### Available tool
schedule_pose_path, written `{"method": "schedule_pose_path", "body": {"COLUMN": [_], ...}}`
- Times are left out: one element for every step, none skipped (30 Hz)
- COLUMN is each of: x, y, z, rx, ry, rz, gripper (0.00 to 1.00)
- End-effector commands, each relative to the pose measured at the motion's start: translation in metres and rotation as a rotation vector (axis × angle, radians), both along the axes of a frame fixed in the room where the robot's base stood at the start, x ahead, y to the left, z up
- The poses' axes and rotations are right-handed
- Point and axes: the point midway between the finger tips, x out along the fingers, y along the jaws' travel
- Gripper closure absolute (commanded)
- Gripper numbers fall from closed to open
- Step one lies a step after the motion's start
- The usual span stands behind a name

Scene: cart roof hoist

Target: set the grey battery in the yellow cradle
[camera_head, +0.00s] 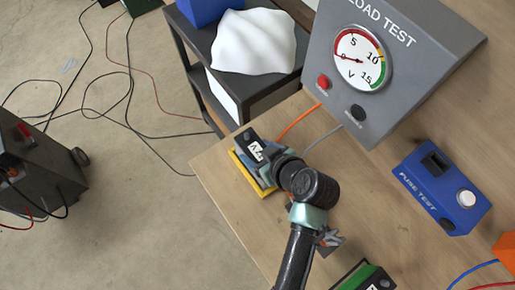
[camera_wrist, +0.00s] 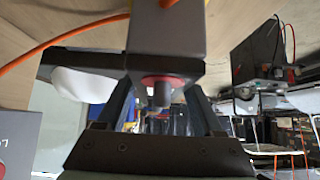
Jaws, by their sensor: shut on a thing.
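The grey battery (camera_head: 247,143), a dark block with a white label, is at the table's left corner in the head view. The yellow cradle (camera_head: 243,177) shows as a yellow edge beneath and beside it, mostly hidden by the battery and my gripper. My gripper (camera_head: 262,164) is shut on the battery from the right. I cannot tell whether the battery rests in the cradle or is just above it. In the wrist view a grey block with a red ring, apparently the battery (camera_wrist: 166,28), is between the fingers of my gripper (camera_wrist: 160,105).
A grey load test panel (camera_head: 405,60) with a dial stands at the back, with orange and grey cables running from it. A blue fuse test box (camera_head: 440,190) is at right. A green-topped block (camera_head: 365,278) lies near the front. A dark shelf cart (camera_head: 270,98) stands beyond the table.

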Motion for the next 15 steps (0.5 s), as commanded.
{"method": "schedule_pose_path", "body": {"x": [0.0023, 0.0023, 0.0024, 0.0023, 0.0023, 0.0023, 0.0023, 0.0023, 0.0023, 0.0023, 0.0024, 0.0024, 0.0024, 0.0023, 0.0023], "y": [0.0001, 0.0001, 0.0001, 0.0001, 0.0001, 0.0001, 0.0001, 0.0001, 0.0001, 0.0001, 0.0001, 0.0000, 0.0000, 0.0001, 0.0001], "z": [0.0019, 0.0012, 0.0004, -0.0002, -0.0008, -0.0016, -0.0023, -0.0029, -0.0037, -0.0043, -0.0049, -0.0045, -0.0040, -0.0039, -0.0036], "rx": [0.001, 0.001, 0.001, 0.001, 0.001, 0.001, 0.001, 0.001, 0.001, 0.001, 0.001, 0.001, 0.001, 0.001, 0.001], "ry": [-0.010, -0.010, -0.010, -0.010, -0.010, -0.010, -0.010, -0.010, -0.010, -0.010, -0.010, -0.010, -0.010, -0.010, -0.010], "rz": [-0.001, -0.001, -0.001, -0.001, -0.001, -0.001, -0.001, -0.001, -0.001, -0.001, -0.001, -0.001, -0.001, -0.001, -0.001], "gripper": [1.00, 1.00, 1.00, 1.00, 1.00, 1.00, 1.00, 1.00, 1.00, 1.00, 1.00, 1.00, 1.00, 1.00, 1.00]}}
